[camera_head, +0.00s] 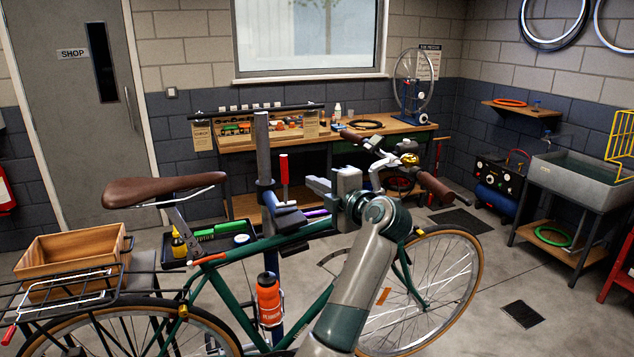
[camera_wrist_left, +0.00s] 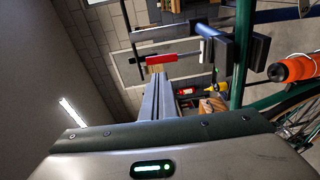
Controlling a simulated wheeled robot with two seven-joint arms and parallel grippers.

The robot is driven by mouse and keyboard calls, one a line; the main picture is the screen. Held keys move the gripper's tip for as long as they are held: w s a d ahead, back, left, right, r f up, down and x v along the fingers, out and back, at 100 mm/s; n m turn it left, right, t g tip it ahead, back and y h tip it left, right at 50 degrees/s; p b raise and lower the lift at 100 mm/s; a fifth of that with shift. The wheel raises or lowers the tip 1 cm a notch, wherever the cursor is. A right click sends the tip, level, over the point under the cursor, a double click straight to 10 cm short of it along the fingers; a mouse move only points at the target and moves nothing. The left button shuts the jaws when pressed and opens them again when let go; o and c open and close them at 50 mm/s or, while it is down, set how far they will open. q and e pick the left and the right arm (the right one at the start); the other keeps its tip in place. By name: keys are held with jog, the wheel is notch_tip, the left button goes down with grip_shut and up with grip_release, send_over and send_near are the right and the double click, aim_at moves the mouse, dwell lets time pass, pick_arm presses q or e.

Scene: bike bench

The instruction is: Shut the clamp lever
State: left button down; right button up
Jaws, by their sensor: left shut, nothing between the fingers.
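The clamp lever (camera_head: 284,168) has a red grip on a grey bar and stands upright above the dark clamp (camera_head: 290,219) of the repair stand. The clamp sits at the top tube of the green bike (camera_head: 310,292). My left gripper (camera_head: 311,184) is shut and empty, just right of the lever in the head view. In the left wrist view the red lever grip (camera_wrist_left: 160,59) crosses just past my fingertips (camera_wrist_left: 156,72); whether they touch cannot be told. The clamp jaws (camera_wrist_left: 225,46) show to its right. My right gripper is not in view.
The stand post (camera_head: 263,150) rises left of the lever. The brown saddle (camera_head: 165,189) is at left and the handlebar (camera_head: 432,187) at right. An orange bottle (camera_head: 269,298) hangs on the frame below. A workbench (camera_head: 232,143) stands behind.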

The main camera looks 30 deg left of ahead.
pick_arm(q)
jog(key=p, duration=0.4)
send_near(287, 169)
jog(key=x, duration=0.4)
jog(key=shift+a+r, duration=0.2)
jog(key=shift+a, duration=0.2)
jog(key=shift+p+x, duration=0.4)
jog(key=shift+x, duration=0.5)
jog(key=shift+f, duration=0.15)
jog(key=shift+w, duration=0.15)
